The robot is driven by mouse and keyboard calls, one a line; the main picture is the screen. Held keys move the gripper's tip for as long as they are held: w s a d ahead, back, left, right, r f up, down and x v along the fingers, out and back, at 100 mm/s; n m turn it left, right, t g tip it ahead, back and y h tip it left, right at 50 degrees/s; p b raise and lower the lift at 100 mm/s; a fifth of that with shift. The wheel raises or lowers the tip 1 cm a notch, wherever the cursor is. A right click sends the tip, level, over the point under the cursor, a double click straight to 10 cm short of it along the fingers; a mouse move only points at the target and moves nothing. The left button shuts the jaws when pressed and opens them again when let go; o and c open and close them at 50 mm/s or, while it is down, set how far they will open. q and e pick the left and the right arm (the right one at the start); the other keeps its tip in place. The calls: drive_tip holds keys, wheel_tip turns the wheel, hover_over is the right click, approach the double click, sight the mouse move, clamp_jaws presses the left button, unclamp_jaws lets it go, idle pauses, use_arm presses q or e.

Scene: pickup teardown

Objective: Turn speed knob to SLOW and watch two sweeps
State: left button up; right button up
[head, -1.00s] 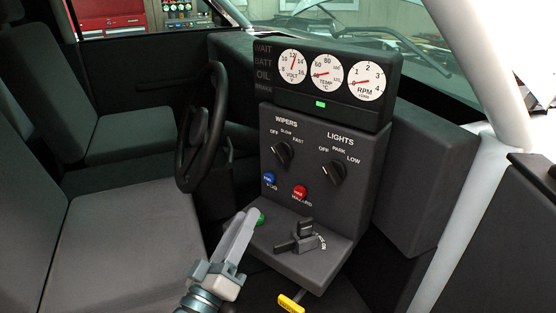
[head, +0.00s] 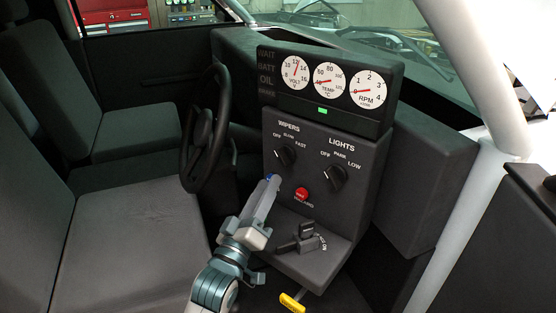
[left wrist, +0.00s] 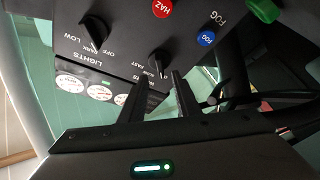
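The black wipers knob (head: 286,155) is on the dark dash panel under the labels OFF, SLOW and FAST. I cannot make out its exact pointer setting. My left gripper (head: 268,186) is below and left of this knob in the head view, its tips beside the blue fog button (head: 271,177), which they partly hide. In the left wrist view the two fingers (left wrist: 160,88) are spread and empty, with the wipers knob (left wrist: 158,62) just beyond the gap. No contact with the knob is visible. The right gripper is not in view.
The lights knob (head: 335,177) and red hazard button (head: 302,194) are to the right. A lever (head: 303,238) sits on the lower ledge and a yellow handle (head: 291,303) below. The steering wheel (head: 205,130) is close left. The gauges (head: 333,82) are above. A green button (left wrist: 262,10) shows in the wrist view.

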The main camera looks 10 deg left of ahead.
sight(280, 161)
use_arm(q)
drive_tip(key=p+x, duration=0.2)
drive_tip(key=x, duration=0.5)
drive_tip(key=shift+w+d, duration=0.1)
drive_tip(key=shift+w, duration=0.05)
clamp_jaws()
